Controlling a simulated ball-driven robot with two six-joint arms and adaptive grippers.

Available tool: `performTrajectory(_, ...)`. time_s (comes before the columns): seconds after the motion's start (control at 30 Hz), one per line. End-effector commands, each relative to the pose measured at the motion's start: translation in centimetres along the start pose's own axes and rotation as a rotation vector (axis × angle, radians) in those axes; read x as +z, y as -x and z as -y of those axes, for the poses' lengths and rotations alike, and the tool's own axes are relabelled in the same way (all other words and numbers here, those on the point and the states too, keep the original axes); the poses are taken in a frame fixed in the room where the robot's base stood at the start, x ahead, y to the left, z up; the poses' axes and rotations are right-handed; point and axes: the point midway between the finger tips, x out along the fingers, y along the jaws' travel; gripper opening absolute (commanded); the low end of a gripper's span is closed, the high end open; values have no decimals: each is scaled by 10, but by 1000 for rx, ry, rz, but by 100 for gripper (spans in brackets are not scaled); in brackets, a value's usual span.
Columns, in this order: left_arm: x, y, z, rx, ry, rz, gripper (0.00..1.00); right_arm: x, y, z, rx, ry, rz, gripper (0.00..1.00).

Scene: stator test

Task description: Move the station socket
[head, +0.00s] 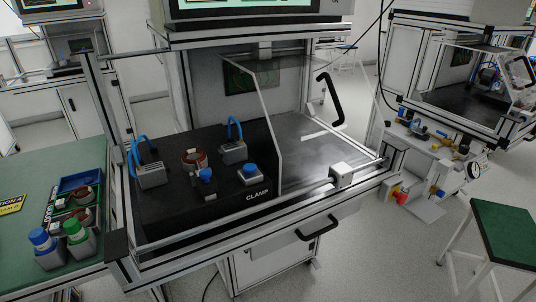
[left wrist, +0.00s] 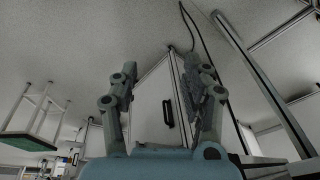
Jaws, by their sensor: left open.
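In the head view, two grey blocks with blue cable loops stand on the black station bed, one at the left (head: 152,176) and one at the back (head: 233,152). I cannot tell for sure which is the station socket. A copper-wound stator (head: 194,158) sits between them, with a blue-knobbed part (head: 206,176) in front. A grey box with a blue button (head: 250,173) stands to the right, above the CLAMP label. My left gripper (left wrist: 160,72) shows in the left wrist view, open and empty, away from these parts. My right gripper is out of view.
A clear guard panel (head: 272,125) stands right of the parts, and a front rail (head: 260,222) bounds the bed. The bed right of the panel is mostly bare. A green table (head: 25,170) at left holds a blue tray (head: 80,181) and blue- and green-capped containers.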

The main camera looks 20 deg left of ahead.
Motion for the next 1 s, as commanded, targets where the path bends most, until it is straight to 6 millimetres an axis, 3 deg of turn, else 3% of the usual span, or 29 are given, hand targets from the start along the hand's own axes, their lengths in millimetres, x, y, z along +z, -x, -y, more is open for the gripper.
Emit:
performTrajectory(0.03, 29, -50, -3, 2, 3, 27, 48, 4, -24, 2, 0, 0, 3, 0)
performTrajectory(0.1, 65, -98, -6, 3, 7, 49, 48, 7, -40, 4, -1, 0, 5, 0)
performTrajectory(0.2, 122, -155, -11, 6, 12, 79, 48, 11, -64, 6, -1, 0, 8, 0)
performTrajectory(0.33, 186, -201, -17, 10, 17, 109, 48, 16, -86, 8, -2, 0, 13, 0)
performTrajectory(0.43, 221, -217, -20, 12, 19, 124, 48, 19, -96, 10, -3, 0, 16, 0)
performTrajectory(0.57, 241, -224, -22, 13, 21, 131, 48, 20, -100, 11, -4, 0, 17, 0)
performTrajectory(1.0, 243, -224, -22, 13, 21, 132, 48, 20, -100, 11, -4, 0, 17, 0)
